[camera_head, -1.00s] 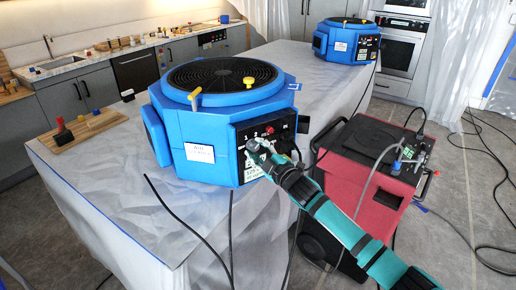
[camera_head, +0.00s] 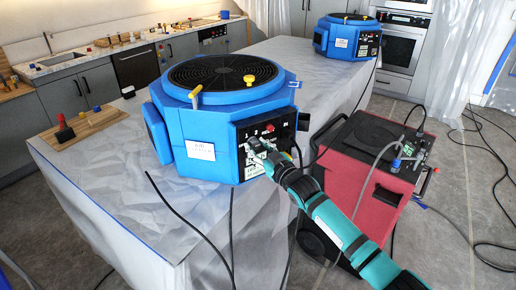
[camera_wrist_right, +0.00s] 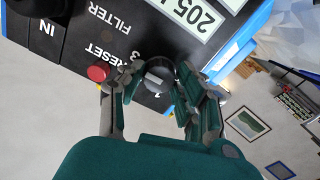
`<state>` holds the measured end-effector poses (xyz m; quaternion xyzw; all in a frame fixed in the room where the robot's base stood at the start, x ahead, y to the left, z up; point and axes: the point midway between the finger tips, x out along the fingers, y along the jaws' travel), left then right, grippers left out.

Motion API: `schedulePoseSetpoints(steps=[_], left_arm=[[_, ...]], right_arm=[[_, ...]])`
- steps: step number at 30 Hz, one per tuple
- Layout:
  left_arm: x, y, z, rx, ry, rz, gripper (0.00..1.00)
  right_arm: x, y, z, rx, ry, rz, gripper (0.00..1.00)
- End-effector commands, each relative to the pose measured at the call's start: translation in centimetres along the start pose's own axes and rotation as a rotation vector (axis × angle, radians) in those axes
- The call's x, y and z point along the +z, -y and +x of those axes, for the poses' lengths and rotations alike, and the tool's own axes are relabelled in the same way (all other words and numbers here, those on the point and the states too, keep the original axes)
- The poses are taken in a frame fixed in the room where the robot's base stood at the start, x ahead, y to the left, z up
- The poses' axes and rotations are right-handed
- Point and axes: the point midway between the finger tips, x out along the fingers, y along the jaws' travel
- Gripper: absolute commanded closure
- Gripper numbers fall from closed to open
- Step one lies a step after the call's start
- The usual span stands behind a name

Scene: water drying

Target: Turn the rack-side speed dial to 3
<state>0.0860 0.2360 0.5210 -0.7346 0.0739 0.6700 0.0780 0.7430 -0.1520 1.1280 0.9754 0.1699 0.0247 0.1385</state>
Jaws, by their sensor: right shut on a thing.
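The near blue air unit (camera_head: 208,128) stands on the sheet-covered table. Its black control panel (camera_head: 270,128) faces right, with a red button (camera_head: 269,127). My right gripper (camera_head: 256,147) reaches that panel from the lower right. In the right wrist view, its fingers (camera_wrist_right: 156,76) are closed around a dark round dial (camera_wrist_right: 154,79) with a lighter mark across its face. Printed numbers, including a 3, stand beside the dial. The exact setting is hard to read. The red button (camera_wrist_right: 98,72) by the word RESET is close to one finger. My left gripper is out of view.
A red machine (camera_head: 357,185) with hoses stands on the floor right of the table, close to my right arm. Black cables hang down the table side. A second blue unit (camera_head: 345,40) is at the far end. A wooden board (camera_head: 88,126) lies at the left.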

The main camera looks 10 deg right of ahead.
Motion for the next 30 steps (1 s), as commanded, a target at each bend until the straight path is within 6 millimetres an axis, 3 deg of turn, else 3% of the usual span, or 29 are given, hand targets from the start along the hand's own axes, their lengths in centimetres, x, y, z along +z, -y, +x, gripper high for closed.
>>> schedulePoseSetpoints(steps=[17, 18, 21, 23, 30], left_arm=[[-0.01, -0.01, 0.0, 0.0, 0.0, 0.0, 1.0], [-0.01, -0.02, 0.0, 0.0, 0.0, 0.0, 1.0], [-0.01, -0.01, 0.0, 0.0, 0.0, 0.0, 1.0], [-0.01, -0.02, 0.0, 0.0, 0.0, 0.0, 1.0], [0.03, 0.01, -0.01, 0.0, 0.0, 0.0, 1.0]], right_arm=[[0.44, 0.18, -0.07, -0.002, 0.009, 0.038, 0.98], [0.44, 0.18, -0.07, -0.002, 0.009, 0.038, 0.64], [0.4, 0.17, -0.07, -0.002, 0.008, 0.037, 0.51], [0.33, 0.14, -0.05, -0.002, 0.007, 0.037, 0.43], [0.15, 0.08, -0.03, -0.001, 0.003, 0.035, 0.43]])
